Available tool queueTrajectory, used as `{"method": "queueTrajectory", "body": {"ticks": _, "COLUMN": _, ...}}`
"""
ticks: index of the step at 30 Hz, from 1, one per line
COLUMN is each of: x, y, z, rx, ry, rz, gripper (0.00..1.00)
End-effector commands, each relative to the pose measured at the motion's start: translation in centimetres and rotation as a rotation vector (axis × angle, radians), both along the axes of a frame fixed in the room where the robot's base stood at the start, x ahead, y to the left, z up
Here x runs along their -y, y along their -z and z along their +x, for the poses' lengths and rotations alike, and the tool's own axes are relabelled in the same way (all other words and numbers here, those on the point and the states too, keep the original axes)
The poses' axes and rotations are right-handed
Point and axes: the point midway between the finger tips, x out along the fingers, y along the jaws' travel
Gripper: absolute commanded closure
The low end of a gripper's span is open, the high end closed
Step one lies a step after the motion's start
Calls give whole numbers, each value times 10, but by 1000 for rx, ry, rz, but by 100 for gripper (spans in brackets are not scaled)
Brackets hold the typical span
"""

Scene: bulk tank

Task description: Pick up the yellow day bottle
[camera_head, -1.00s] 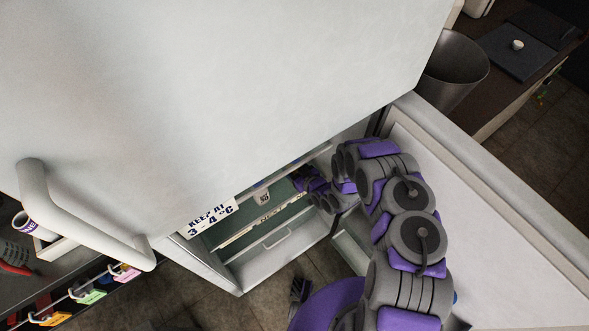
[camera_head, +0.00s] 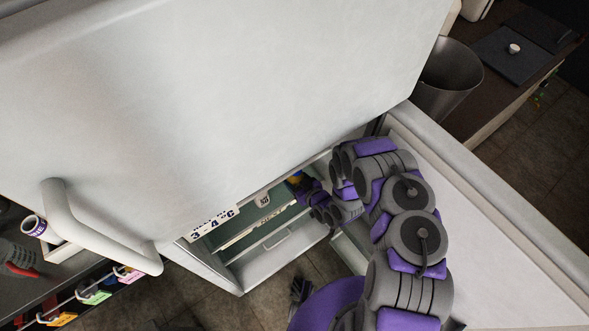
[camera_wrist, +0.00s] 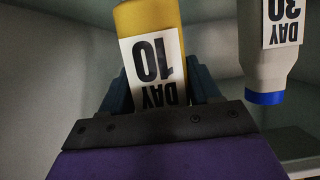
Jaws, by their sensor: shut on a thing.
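The yellow day bottle (camera_wrist: 152,17) stands in the wrist view with a white label reading "DAY 10", upside down in the picture. My gripper (camera_wrist: 158,88) is shut on it, with a dark finger on each side of the bottle. In the head view my gripper (camera_head: 306,190) reaches into the open fridge, and a small yellow patch of the bottle (camera_head: 296,177) shows beside it. The bottle's lower part in the wrist view is hidden behind my gripper.
A white bottle (camera_wrist: 266,57) with a blue cap and a "DAY 30" label is to the right, apart from my gripper. The fridge's white door (camera_head: 490,210) stands open at right. A drawer handle (camera_head: 277,239) shows below. A metal bin (camera_head: 447,80) is beyond the door.

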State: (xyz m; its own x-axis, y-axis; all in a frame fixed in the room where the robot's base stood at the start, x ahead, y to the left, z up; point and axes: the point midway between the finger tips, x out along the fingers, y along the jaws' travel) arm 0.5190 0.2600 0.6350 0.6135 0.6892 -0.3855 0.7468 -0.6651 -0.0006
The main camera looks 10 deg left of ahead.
Motion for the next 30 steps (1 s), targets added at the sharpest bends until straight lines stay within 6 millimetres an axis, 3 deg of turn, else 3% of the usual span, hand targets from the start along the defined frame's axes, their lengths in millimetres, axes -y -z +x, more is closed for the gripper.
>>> {"method": "queueTrajectory", "body": {"ticks": 3, "x": 12, "y": -2, "z": -33, "rx": -8, "ry": 1, "rz": -1, "gripper": 80}}
{"method": "queueTrajectory", "body": {"ticks": 9, "x": 27, "y": -1, "z": -78, "rx": -7, "ry": 0, "rz": -2, "gripper": 80}}
{"method": "queueTrajectory", "body": {"ticks": 15, "x": 37, "y": 0, "z": -106, "rx": -3, "ry": 1, "rz": -1, "gripper": 80}}
{"method": "queueTrajectory", "body": {"ticks": 21, "x": 41, "y": -1, "z": -118, "rx": 2, "ry": 1, "rz": 1, "gripper": 80}}
{"method": "queueTrajectory", "body": {"ticks": 30, "x": 41, "y": -1, "z": -119, "rx": 2, "ry": 1, "rz": 1, "gripper": 80}}
